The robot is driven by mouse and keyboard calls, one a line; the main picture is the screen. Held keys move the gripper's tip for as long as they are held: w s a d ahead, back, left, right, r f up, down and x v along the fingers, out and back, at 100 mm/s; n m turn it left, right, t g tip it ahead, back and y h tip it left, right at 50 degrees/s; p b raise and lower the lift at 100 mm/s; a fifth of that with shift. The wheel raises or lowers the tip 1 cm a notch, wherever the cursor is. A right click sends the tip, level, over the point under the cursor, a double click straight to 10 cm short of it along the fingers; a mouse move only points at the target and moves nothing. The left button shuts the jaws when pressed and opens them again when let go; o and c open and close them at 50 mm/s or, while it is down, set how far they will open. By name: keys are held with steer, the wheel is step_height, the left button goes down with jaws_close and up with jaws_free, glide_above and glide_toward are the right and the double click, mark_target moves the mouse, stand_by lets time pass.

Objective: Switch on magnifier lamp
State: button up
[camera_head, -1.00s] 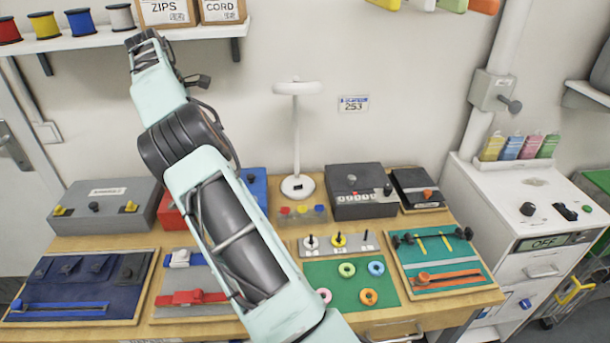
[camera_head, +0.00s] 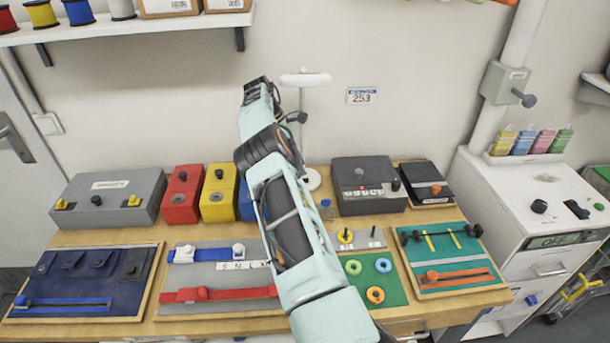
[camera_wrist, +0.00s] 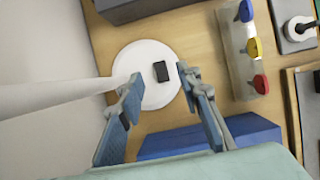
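The white magnifier lamp (camera_head: 305,80) stands at the back of the wooden bench, its stem partly hidden behind my arm in the head view. In the wrist view, its round white base (camera_wrist: 137,57) lies ahead, with a small black switch (camera_wrist: 161,71) on top. The pale stem (camera_wrist: 50,92) runs off to the left. My gripper (camera_wrist: 158,80) is open and empty, with its blue-padded fingertips apart over the base and the switch appearing between them. Whether a finger touches the base cannot be told. In the head view my gripper (camera_head: 258,92) is just left of the lamp head.
A blue box (camera_wrist: 210,135) lies close to the fingers in the wrist view. A rack with red, yellow and blue pieces (camera_wrist: 240,55) is to the right. A dark grey box (camera_head: 368,190) stands right of the lamp. Yellow (camera_head: 218,195) and red boxes (camera_head: 183,195) stand left.

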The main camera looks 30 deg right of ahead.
mark_target(308, 179)
steer(key=shift+p+x, duration=0.4)
steer(key=shift+x, duration=2.2)
